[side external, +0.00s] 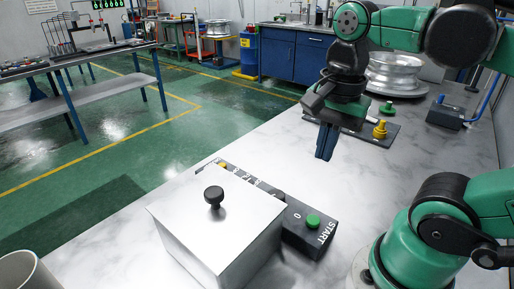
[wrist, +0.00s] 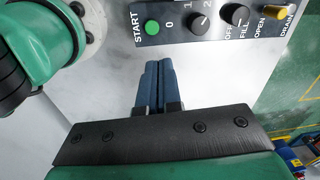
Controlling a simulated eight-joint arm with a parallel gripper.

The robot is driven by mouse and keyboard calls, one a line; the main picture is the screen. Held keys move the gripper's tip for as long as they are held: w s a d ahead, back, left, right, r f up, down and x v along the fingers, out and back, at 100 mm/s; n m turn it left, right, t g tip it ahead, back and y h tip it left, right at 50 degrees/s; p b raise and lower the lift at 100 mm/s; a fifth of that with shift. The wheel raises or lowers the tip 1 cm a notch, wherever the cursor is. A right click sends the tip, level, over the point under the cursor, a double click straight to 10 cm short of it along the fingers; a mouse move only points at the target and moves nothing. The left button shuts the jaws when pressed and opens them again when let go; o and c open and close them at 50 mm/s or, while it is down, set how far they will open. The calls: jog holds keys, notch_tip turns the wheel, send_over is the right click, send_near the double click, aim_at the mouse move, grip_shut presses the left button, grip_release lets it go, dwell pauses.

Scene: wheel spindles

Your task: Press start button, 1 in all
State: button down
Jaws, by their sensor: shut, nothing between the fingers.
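The green start button (side external: 313,221) sits at the near end of a dark control panel (side external: 296,243), beside the word START. In the wrist view the button (wrist: 152,27) is at the top, left of the 0 mark and a black knob (wrist: 199,22). My gripper (side external: 324,157) is shut and empty, with its blue fingers pointing down above the table, behind the panel in the side view. In the wrist view the fingertips (wrist: 159,66) lie below the button in the picture, apart from it.
A white box (side external: 218,222) with a black knob on top hides part of the panel. A dark plate with a yellow piece (side external: 380,130) and a green piece (side external: 387,108) lies behind my gripper. A metal wheel (side external: 393,72) stands farther back. The marble table between is clear.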

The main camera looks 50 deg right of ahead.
aim_at(315, 220)
jog(key=shift+s+r+m, duration=0.3)
jog(key=shift+s+m, duration=0.15)
jog(key=shift+m, duration=0.25)
jog(key=f, duration=1.4)
jog(key=shift+w, duration=0.25)
jog(key=shift+f, duration=0.1)
jog(key=shift+f, duration=0.85)
jog(key=shift+r, duration=0.15)
notch_tip(315, 220, up, 16)
jog(key=shift+s+f, duration=0.2)
jog(key=shift+s, duration=0.05)
